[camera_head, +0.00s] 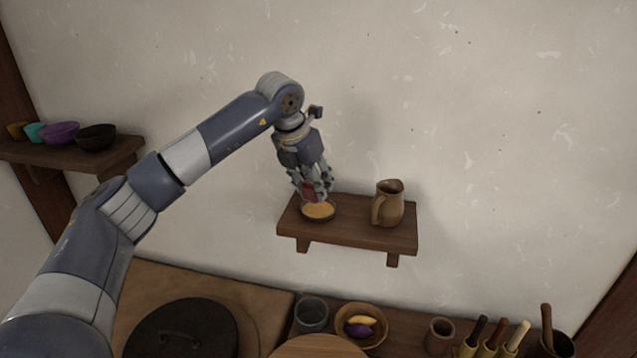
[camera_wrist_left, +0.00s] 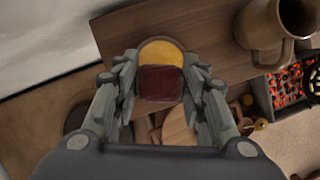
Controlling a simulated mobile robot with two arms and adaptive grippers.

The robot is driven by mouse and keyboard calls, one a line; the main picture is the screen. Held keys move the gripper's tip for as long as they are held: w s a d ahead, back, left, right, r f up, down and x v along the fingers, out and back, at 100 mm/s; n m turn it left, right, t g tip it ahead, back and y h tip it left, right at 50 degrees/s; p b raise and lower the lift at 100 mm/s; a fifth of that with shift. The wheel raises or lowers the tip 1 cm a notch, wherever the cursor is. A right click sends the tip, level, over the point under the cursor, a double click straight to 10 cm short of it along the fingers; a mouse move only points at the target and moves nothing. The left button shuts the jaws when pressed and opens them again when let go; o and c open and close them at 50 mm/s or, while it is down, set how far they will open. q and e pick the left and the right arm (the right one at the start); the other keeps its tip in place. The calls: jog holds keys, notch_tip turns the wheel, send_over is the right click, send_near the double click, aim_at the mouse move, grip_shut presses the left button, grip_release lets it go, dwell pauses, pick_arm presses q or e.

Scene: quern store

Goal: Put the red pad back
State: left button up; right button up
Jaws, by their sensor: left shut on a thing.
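The red pad (camera_head: 309,191) is dark red and sits between the fingers of my left gripper (camera_head: 313,190), which is shut on it. In the left wrist view the pad (camera_wrist_left: 160,83) shows between the two fingers (camera_wrist_left: 160,95). The pad is held over the near edge of a small bowl with yellow-orange contents (camera_head: 318,210) on the wall shelf (camera_head: 345,232). I cannot tell whether the pad touches the bowl. The bowl's contents (camera_wrist_left: 161,52) show just beyond the pad in the left wrist view. My right gripper is not in view.
A brown jug (camera_head: 388,203) stands on the shelf, right of the bowl. Below are a dark round lid (camera_head: 182,332), a grey cup (camera_head: 311,314), a bowl of fruit (camera_head: 361,323) and several upright handled tools (camera_head: 490,335). Coloured bowls (camera_head: 60,134) sit on a left shelf.

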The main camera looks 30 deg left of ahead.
pick_arm(q)
jog(key=shift+w+d, duration=0.2)
jog(key=shift+w, duration=0.65)
jog(key=shift+w+f+p, duration=0.15)
jog(key=shift+p, duration=0.2)
notch_tip(320, 180, down, 3)
jog(key=shift+r+p, duration=0.1)
jog(key=shift+p, duration=0.75)
jog(key=shift+f, duration=0.3)
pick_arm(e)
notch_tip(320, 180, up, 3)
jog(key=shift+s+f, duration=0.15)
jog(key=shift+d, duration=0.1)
pick_arm(q)
jog(key=shift+f, duration=0.2)
jog(key=o, duration=0.9)
jog(key=shift+r, duration=0.1)
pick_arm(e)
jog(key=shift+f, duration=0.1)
pick_arm(q)
jog(key=shift+o, duration=0.2)
